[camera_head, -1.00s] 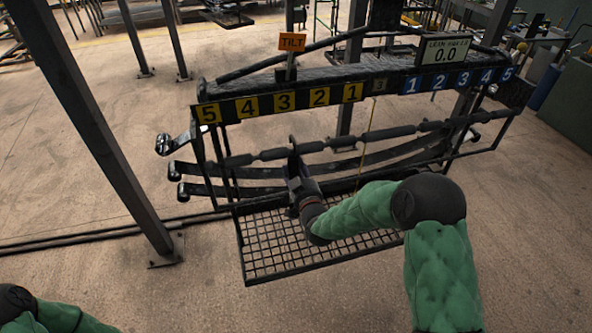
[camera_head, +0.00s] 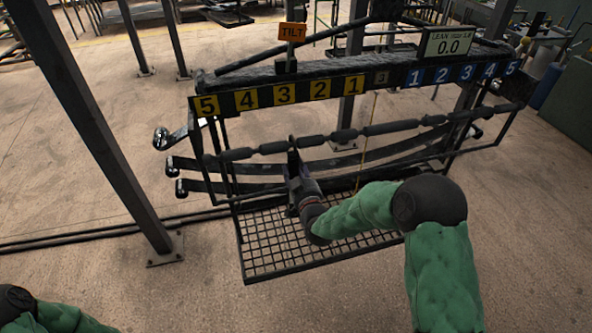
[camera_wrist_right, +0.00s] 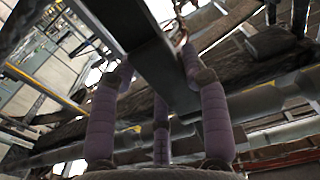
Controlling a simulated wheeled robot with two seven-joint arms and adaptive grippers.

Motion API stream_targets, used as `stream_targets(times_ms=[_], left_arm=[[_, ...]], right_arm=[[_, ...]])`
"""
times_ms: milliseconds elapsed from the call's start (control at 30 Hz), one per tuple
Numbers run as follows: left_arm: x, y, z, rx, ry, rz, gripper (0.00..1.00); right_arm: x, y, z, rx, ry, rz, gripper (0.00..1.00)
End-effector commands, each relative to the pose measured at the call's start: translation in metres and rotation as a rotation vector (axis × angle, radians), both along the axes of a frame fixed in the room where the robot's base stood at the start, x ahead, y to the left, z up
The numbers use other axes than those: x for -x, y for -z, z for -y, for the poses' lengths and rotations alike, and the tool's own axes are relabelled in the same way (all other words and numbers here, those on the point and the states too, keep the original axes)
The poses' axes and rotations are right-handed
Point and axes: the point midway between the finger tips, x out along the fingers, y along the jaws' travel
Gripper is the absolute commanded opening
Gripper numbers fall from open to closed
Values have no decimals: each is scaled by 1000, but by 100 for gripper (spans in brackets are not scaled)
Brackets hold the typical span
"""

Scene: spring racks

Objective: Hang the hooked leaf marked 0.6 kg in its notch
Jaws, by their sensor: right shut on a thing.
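My right gripper (camera_head: 296,178) reaches into the hanging rack (camera_head: 233,182), below the yellow 3 and 2 plates. In the right wrist view its purple padded fingers (camera_wrist_right: 155,66) are closed about a flat dark bar (camera_wrist_right: 158,62), which looks like the hooked leaf. In the head view a narrow dark piece (camera_head: 293,152) shows above the gripper, close to the bumpy black rail (camera_head: 320,140); I cannot tell whether it touches. No 0.6 kg mark is legible. Only part of my left arm shows at lower left; its gripper is out of view.
The beam's number strip (camera_head: 268,95) has yellow 5 to 1 at left and blue 1 to 5 at right. A TILT sign (camera_head: 292,32) and lean display (camera_head: 448,42) reading 0.0 stand above. Curved leaves (camera_head: 240,187) and a mesh tray (camera_head: 270,260) lie below. A steel post (camera_head: 85,110) stands left.

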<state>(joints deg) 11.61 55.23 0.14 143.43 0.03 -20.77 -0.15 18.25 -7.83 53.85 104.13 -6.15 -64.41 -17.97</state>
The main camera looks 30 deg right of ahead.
Motion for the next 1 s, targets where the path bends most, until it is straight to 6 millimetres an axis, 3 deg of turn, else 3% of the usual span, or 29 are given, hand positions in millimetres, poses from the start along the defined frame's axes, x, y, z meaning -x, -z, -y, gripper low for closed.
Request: stream_targets(times_ms=[133,167,233,667,1000], left_arm=[[0,-1,0,0,0,0,0],[0,-1,0,0,0,0,0],[0,-1,0,0,0,0,0],[0,0,0,0,0,0,0],[0,-1,0,0,0,0,0]], right_arm=[[-1,-4,1,3,1,7,0],[-1,-4,1,3,1,7,54],[-1,-3,1,1,1,6,74],[4,0,-1,0,0,-2,74],[57,-2,-13,0,0,2,74]])
